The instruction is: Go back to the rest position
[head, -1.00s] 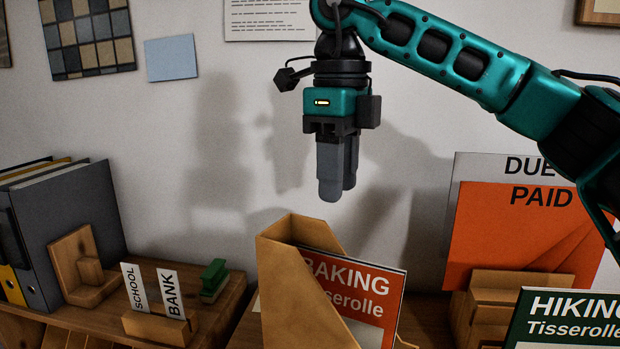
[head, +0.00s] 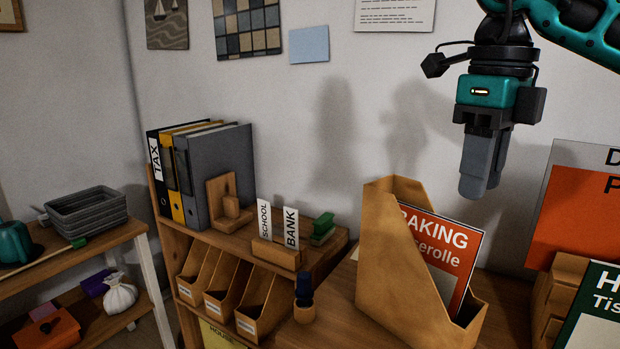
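My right gripper (head: 480,192) hangs fingers down in the upper right of the head view, in front of the wall. It is above and to the right of the tan magazine file (head: 395,290), clear of it. Its fingers overlap from this angle, so any gap is hidden, and nothing shows in them. The magazine file holds a red "BAKING" booklet (head: 447,250), leaning inside it. My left gripper is not in view.
Binders (head: 220,175) stand on the wooden shelf at left, beside a wooden bookend, SCHOOL and BANK cards (head: 290,228) and a green stamp (head: 323,229). A red-orange sheet (head: 585,225) and a green booklet (head: 595,310) are at right. A grey basket (head: 88,215) sits far left.

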